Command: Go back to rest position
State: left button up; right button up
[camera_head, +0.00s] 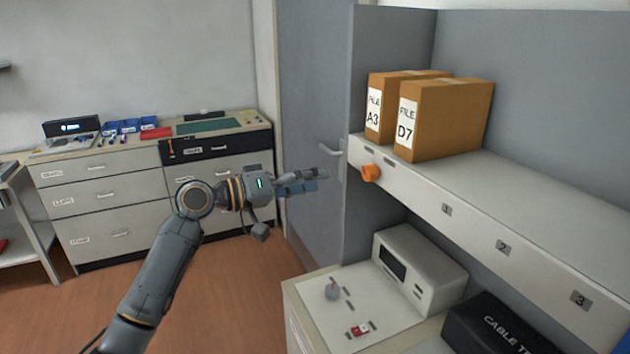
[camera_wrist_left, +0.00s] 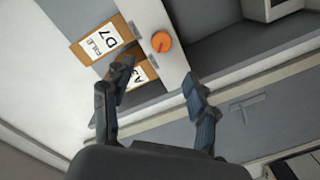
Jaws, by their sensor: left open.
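My left gripper (camera_head: 300,182) is raised in mid-air in front of the grey door, left of the shelf. It points right toward the shelf end. In the left wrist view (camera_wrist_left: 154,108) its two fingers are spread apart with nothing between them. An orange knob (camera_head: 371,172) sits on the shelf's front edge and also shows in the left wrist view (camera_wrist_left: 161,41), beyond the fingers and apart from them. My right gripper is not in either view. No toner cartridge can be made out clearly.
File boxes A3 (camera_head: 385,88) and D7 (camera_head: 445,118) stand on the shelf (camera_head: 520,185). Below are a white device (camera_head: 420,268), a black cable box (camera_head: 497,328) and a counter (camera_head: 390,325). A drawer cabinet (camera_head: 110,195) stands at the back left. The wooden floor (camera_head: 225,300) is open.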

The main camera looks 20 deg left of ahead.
pick_arm(q)
jog(key=shift+f, duration=0.15)
jog(key=s+d+f+m+g+y, duration=0.1)
jog(key=s+d+f+g+y, duration=0.1)
jog(key=s+f, duration=0.5)
jog(key=s+d+f+m+g+y, duration=0.1)
jog(key=s+d+f+y, duration=0.15)
jog(key=f, duration=0.95)
jog(key=s+d+f+g+y, duration=0.1)
jog(key=s+d+f+g, duration=0.15)
jog(key=s+f, duration=0.45)
jog(key=s+a+f+g+y, duration=0.25)
jog(key=s+f, duration=0.35)
jog(key=s, duration=0.4)
jog(key=s+a+f+g+y, duration=0.15)
jog(key=s+f+y, duration=0.3)
jog(key=s, duration=0.65)
notch_tip(320, 180, down, 30)
jog(key=s+b, duration=0.2)
jog(key=s+a+f+g+b, duration=0.1)
jog(key=s+a+f+g, duration=0.1)
jog(key=s+f, duration=1.4)
jog(key=shift+a+f+m, duration=0.2)
jog(key=shift+a+m, duration=0.1)
jog(key=shift+a, duration=0.25)
